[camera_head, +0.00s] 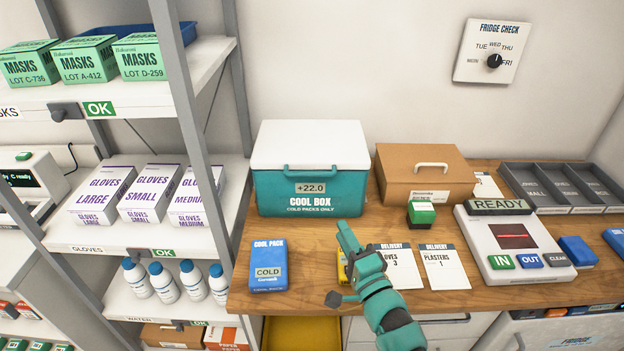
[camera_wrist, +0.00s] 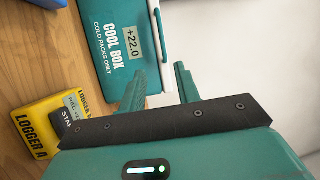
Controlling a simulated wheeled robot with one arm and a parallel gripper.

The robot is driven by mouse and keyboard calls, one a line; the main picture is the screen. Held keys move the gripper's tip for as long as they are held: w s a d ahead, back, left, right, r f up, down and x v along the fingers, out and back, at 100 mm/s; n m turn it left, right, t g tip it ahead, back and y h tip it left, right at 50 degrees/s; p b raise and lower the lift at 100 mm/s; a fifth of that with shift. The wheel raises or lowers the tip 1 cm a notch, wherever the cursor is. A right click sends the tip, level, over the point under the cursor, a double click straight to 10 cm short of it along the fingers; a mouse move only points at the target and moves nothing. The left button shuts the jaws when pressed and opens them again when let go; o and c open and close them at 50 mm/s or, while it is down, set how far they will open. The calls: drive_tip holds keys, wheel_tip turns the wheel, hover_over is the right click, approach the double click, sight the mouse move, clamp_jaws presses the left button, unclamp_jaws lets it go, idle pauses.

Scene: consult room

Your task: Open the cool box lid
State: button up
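The cool box (camera_head: 310,195) is a teal box with a white lid (camera_head: 310,145) and a display reading +22.0. It stands at the back of the wooden counter against the wall, and its lid is shut. A teal handle (camera_head: 314,170) runs along the lid's front edge; it also shows in the wrist view (camera_wrist: 158,35). My gripper (camera_head: 347,238) is in front of the box's right part, apart from it. In the wrist view my gripper (camera_wrist: 160,88) has its two fingers spread with nothing between them, pointing towards the box's front and lid edge.
A yellow logger (camera_wrist: 38,130) lies beside my gripper, mostly hidden in the head view. A blue cold pack (camera_head: 268,266) lies at front left. Delivery cards (camera_head: 445,266), a brown box (camera_head: 425,180) and a scanner (camera_head: 515,242) are to the right. A shelf post (camera_head: 190,100) rises on the left.

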sight(312, 175)
drive_tip(key=p+x, duration=0.1)
drive_tip(key=x, duration=0.9)
drive_tip(key=p+x, duration=0.1)
drive_tip(key=x, duration=0.4)
drive_tip(key=shift+w+a+r+p, duration=0.1)
drive_tip(key=shift+w+r+p, duration=0.2)
drive_tip(key=shift+w+r, duration=0.1)
drive_tip(key=shift+w+a, duration=0.25)
drive_tip(key=shift+w, duration=0.4)
drive_tip(key=shift+c, duration=0.4)
clamp_jaws()
